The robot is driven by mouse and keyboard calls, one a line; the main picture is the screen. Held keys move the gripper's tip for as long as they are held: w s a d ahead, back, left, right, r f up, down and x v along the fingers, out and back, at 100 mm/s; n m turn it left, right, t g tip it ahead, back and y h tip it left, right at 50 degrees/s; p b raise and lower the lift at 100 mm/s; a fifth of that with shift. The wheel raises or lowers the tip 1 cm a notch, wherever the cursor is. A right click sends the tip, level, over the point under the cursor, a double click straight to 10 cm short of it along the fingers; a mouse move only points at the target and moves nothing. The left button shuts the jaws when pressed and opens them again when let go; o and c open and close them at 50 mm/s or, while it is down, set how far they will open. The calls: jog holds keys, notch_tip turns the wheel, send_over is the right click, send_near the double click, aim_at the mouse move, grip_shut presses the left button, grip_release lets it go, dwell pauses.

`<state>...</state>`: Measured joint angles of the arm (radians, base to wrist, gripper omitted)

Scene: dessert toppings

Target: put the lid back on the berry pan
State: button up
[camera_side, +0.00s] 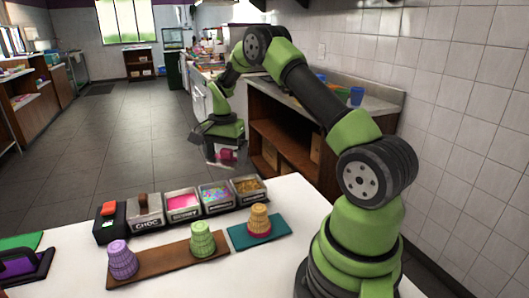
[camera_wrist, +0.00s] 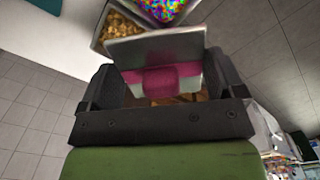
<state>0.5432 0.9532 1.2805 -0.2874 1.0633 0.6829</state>
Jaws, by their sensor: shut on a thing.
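My gripper (camera_side: 225,150) is above and behind the right end of the pan row, shut on the pink knob of a grey metal lid (camera_side: 212,152). In the wrist view the lid (camera_wrist: 150,50) is tilted, with its pink knob between the dark fingers of my gripper (camera_wrist: 165,85). The berry pan (camera_side: 183,215) stands open in the middle of the row, with bright pink topping in it. The lid is apart from it, further right and higher up.
The choc pan (camera_side: 145,225) left of it has a brown-knobbed lid. To the right stand open pans of colourful sprinkles (camera_side: 215,195) and golden-brown bits (camera_side: 249,186). A black box with a red top (camera_side: 109,210) is at the left end. Cone stacks stand in front.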

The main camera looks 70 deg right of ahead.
jog(key=w+a+n, duration=0.7)
jog(key=a+n, duration=0.1)
jog(key=a, duration=0.3)
jog(key=shift+a+f, duration=0.15)
jog(key=shift+f, duration=1.2)
jog(key=shift+a+f, duration=0.1)
jog(key=shift+f, duration=1.2)
jog(key=shift+s+f, duration=0.1)
jog(key=shift+f, duration=0.3)
jog(key=shift+s+f, duration=0.15)
jog(key=shift+f, duration=0.2)
jog(key=o, duration=0.7)
jog(key=shift+o, duration=0.2)
jog(key=shift+r, duration=0.1)
notch_tip(320, 180, up, 7)
